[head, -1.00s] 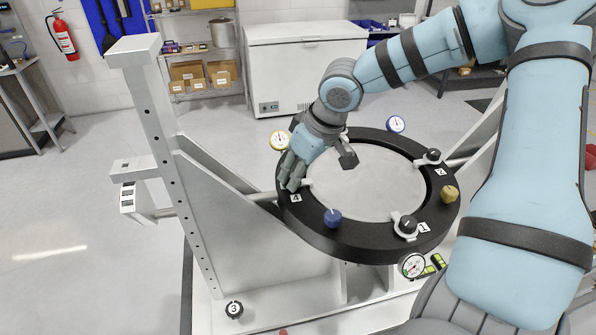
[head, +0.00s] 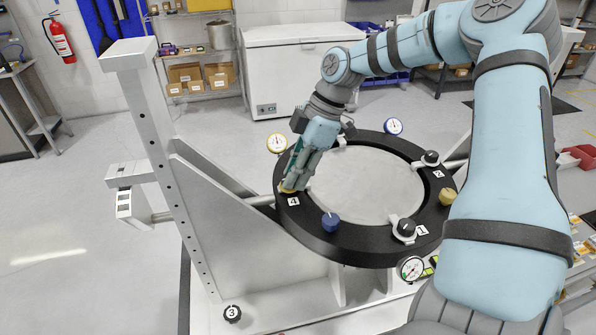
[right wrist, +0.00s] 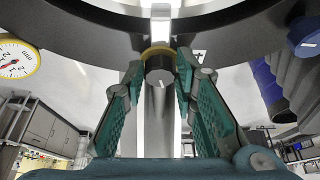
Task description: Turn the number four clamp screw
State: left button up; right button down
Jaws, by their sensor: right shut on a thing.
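The black mirror ring (head: 352,246) holds a round grey mirror (head: 370,190). My right gripper (head: 289,186) comes down on the ring's left side, beside the white number 4 label (head: 293,202). Its fingers hide most of the number four clamp screw, with a yellowish part showing at the fingertips. In the right wrist view the fingers (right wrist: 158,75) are on both sides of the screw's dark round end with a yellow band (right wrist: 158,54), shut on it. The 4 label (right wrist: 198,55) also shows there. My left gripper is not in view.
Black clamp knobs stand by label 1 (head: 405,228) and label 2 (head: 431,158). A blue knob (head: 330,222) and a yellow knob (head: 447,196) sit on the ring. Dial gauges (head: 277,143) surround it. A white upright frame (head: 150,110) stands at left.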

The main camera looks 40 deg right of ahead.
jog(key=shift+f+n+g, duration=0.15)
jog(key=shift+n+g, duration=0.25)
jog(key=shift+n, duration=0.7)
jog(key=shift+a, duration=0.1)
jog(key=c, duration=1.5)
grip_release()
jog(key=shift+w, duration=0.1)
jog(key=shift+o, duration=1)
jog(key=shift+w+a, duration=0.15)
jog(key=shift+a, duration=0.05)
jog(key=v, duration=1.2)
jog(key=shift+d, duration=0.15)
